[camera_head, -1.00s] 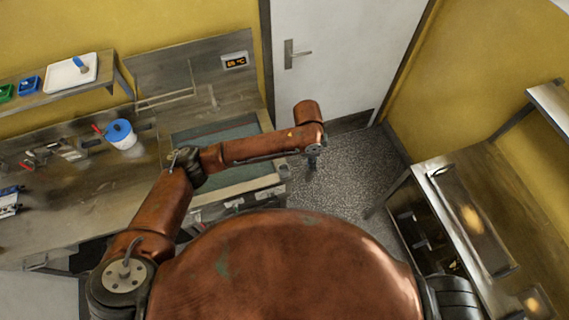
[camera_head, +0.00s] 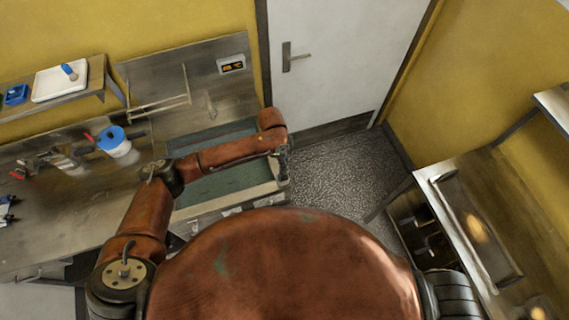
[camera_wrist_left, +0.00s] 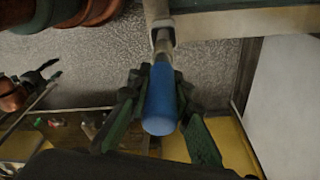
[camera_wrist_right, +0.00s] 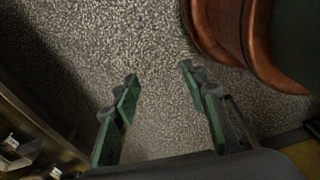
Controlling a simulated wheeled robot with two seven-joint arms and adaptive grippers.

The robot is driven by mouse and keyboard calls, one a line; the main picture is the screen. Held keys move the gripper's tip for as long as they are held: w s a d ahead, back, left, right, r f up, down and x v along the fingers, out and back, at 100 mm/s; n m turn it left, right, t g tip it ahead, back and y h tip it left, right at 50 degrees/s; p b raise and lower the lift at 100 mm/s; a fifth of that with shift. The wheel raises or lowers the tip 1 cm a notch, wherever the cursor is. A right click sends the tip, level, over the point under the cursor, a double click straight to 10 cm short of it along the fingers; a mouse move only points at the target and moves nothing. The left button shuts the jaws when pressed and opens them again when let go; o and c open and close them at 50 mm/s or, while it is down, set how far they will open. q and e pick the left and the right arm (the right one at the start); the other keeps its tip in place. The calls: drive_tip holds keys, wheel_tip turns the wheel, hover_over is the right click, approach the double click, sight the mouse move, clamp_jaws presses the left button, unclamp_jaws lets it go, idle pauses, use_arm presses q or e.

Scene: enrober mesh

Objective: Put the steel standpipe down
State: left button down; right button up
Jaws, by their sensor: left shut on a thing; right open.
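My left gripper (camera_wrist_left: 158,80) is shut on the blue grip of the standpipe (camera_wrist_left: 160,108), as the left wrist view shows. A narrower pale steel part of it runs away toward the top of that view, beside a metal edge. I cannot tell whether it touches that edge. In the head view my left gripper (camera_head: 282,160) is small, at the right front corner of the mesh-topped unit (camera_head: 230,180); the pipe is hardly visible there. My right gripper (camera_wrist_right: 160,78) is open and empty above the speckled floor. It is hidden in the head view.
A steel counter (camera_head: 60,225) at left carries a white tub with a blue lid (camera_head: 112,140) and tools. A shelf above holds a white tray (camera_head: 60,82). A white door (camera_head: 340,60) stands ahead. A steel bench (camera_head: 470,220) is at right. The floor (camera_head: 340,175) between is clear.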

use_arm(q)
wheel_tip(320, 180, down, 3)
drive_tip(key=shift+d+r+b, duration=0.1)
drive_tip(key=shift+d+b, duration=0.05)
drive_tip(key=shift+b, duration=0.85)
drive_tip(key=shift+r, duration=0.1)
drive_tip(key=c, duration=2.1)
unclamp_jaws()
drive_tip(key=shift+o, duration=1.7)
use_arm(e)
drive_tip(key=f, duration=0.1)
drive_tip(key=w+f, duration=0.1)
drive_tip(key=shift+w+a+f, duration=0.2)
drive_tip(key=shift+a+f, duration=0.1)
drive_tip(key=shift+a, duration=0.1)
drive_tip(key=shift+d, duration=0.1)
